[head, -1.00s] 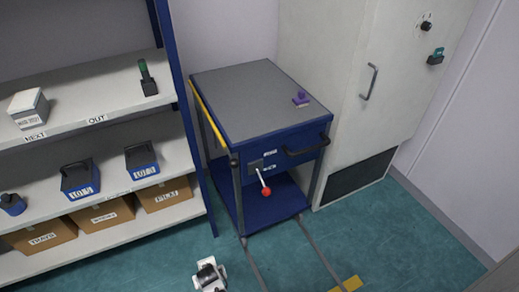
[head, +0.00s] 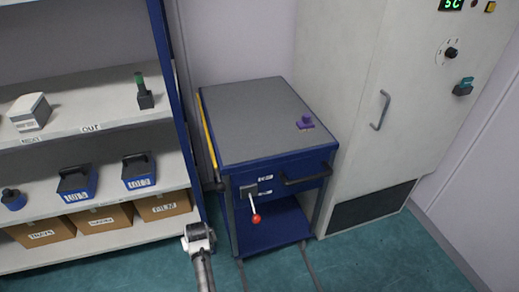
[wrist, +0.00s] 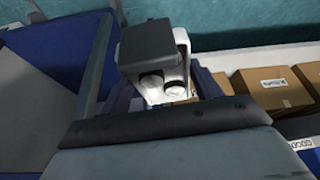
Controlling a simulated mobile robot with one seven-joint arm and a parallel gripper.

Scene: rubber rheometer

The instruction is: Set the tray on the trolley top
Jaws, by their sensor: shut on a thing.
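The trolley (head: 265,165) is blue with a flat grey top (head: 245,115), between the shelves and a tall cabinet. A small purple object stands near the top's right edge (head: 305,122); the rest of the top is bare. In the wrist view, a close grey slab with a dark raised edge, which I take for the tray (wrist: 165,158), fills the bottom. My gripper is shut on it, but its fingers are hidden. The wrist view seems upside down, with what looks like the trolley at left (wrist: 35,110).
The shelves (head: 100,190) hold boxes and bins close on the left. The cabinet (head: 350,120) stands tight on the right. A red-knobbed lever (head: 255,217) and black handle (head: 305,180) stick out in front.

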